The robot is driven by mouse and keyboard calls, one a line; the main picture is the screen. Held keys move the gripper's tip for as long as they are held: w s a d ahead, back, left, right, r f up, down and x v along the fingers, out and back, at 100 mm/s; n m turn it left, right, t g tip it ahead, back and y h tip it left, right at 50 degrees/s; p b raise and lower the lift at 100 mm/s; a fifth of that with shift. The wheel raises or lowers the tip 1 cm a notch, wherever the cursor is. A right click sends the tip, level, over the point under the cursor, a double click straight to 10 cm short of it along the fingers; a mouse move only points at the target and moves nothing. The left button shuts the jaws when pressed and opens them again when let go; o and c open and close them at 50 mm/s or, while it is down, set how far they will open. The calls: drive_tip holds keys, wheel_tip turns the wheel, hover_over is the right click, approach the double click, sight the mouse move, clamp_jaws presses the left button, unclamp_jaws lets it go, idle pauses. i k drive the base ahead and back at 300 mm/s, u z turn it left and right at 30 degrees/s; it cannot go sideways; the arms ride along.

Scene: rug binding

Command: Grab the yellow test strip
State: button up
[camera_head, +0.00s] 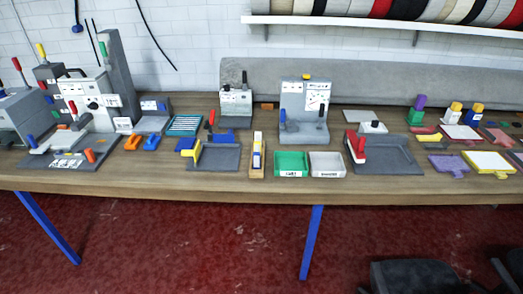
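Several yellow things lie on the wooden workbench (330,194), and I cannot tell for sure which is the yellow test strip. A small flat yellow piece (428,138) lies toward the right, near a white pad with a red edge. A yellow upright piece (196,154) stands at the left side of a grey tray (228,165). A narrow tan holder (257,172) in the middle has white, blue and yellow parts. My gripper cannot be made out in this view.
A green bin (291,163) and a white bin (327,164) stand near the front edge. A grey tray with a red block (356,148) is right of them. Grey machines (304,108) stand behind. Dark shapes (420,278) show at the lower right.

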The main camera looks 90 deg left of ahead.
sight(257, 145)
drive_tip(key=u, duration=0.05)
drive_tip(key=k, duration=2.9)
drive_tip(key=u, duration=2.45)
drive_tip(key=i, duration=1.05)
